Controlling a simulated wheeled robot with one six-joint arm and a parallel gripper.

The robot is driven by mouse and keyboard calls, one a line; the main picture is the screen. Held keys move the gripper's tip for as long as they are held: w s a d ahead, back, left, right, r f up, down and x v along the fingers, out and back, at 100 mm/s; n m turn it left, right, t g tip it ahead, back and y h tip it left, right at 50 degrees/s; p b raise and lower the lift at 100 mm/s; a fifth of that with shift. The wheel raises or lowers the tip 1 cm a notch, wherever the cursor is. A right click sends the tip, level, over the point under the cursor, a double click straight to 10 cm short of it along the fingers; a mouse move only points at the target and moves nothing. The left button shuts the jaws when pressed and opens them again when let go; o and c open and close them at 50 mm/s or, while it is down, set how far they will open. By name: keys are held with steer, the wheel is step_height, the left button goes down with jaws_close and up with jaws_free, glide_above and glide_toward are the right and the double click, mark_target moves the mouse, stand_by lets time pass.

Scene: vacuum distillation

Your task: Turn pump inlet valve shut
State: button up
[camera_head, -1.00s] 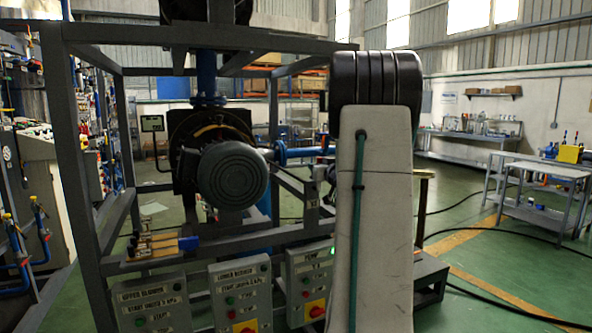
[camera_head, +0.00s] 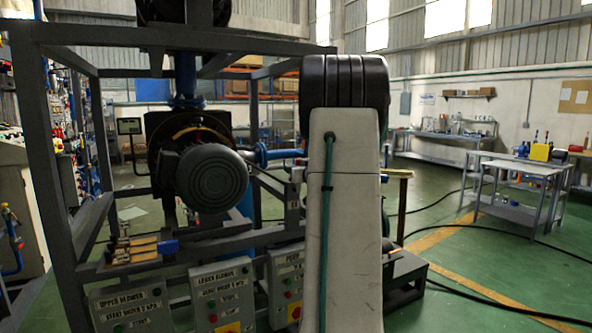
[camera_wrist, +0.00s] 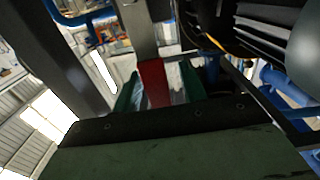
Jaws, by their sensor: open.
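I cannot make out the pump inlet valve for certain in either view. In the wrist view my gripper (camera_wrist: 158,88) shows at the middle, above its dark green body, and it is open. A red piece (camera_wrist: 153,82) shows between its green sides, below a grey post; I cannot tell whether it is a handle or whether the gripper touches it. In the head view my arm stands upright in front of the rig and hides what is behind it, and the gripper is not visible there. A blue pipe (camera_head: 275,154) runs from the round motor (camera_head: 212,178) toward the arm.
A dark steel frame (camera_head: 57,185) surrounds the motor. Control boxes (camera_head: 222,295) stand low in front. A blue-handled part (camera_head: 168,247) sits on the lower rail. Dark cables cross the green floor at the right, where a grey table (camera_head: 515,170) stands beyond open floor.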

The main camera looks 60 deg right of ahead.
steer(key=v, duration=0.7)
steer(key=shift+s+a, duration=0.2)
steer(key=shift+s, duration=0.15)
